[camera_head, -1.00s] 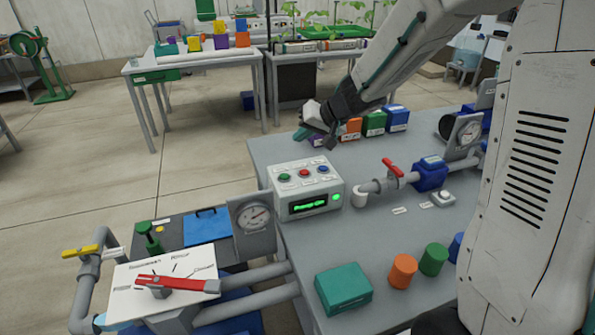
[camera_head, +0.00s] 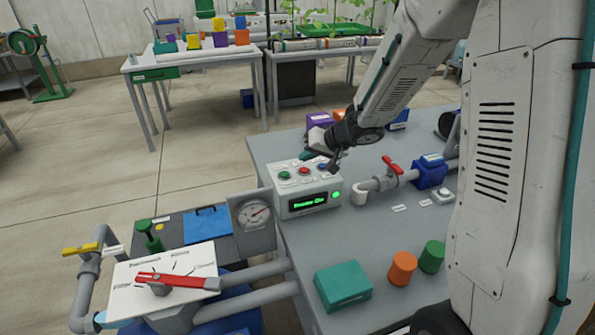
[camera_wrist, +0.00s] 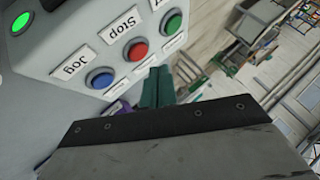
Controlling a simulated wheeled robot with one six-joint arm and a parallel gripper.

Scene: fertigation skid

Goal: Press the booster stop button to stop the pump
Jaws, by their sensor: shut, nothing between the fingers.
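The white control box (camera_head: 308,200) stands on the grey bench. In the head view its top carries a green button (camera_head: 285,175), a red button (camera_head: 303,171) and a blue button (camera_head: 322,167). The wrist view shows the red button (camera_wrist: 137,50), labelled Stop, between the blue Jog button (camera_wrist: 100,78) and the green one (camera_wrist: 171,22). The box's green display (camera_head: 308,203) seems to read "Pump On", and a green lamp (camera_head: 336,195) is lit. My gripper (camera_head: 306,156) is shut and empty, just behind and above the buttons. Its teal fingertips (camera_wrist: 158,88) look apart from the red button.
A pipe with a red-handled valve (camera_head: 392,165) runs right of the box. A pressure gauge (camera_head: 252,213) stands at its left. A teal box (camera_head: 342,286) and orange and green cylinders are in front. Purple and orange blocks (camera_head: 318,119) lie behind my gripper.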

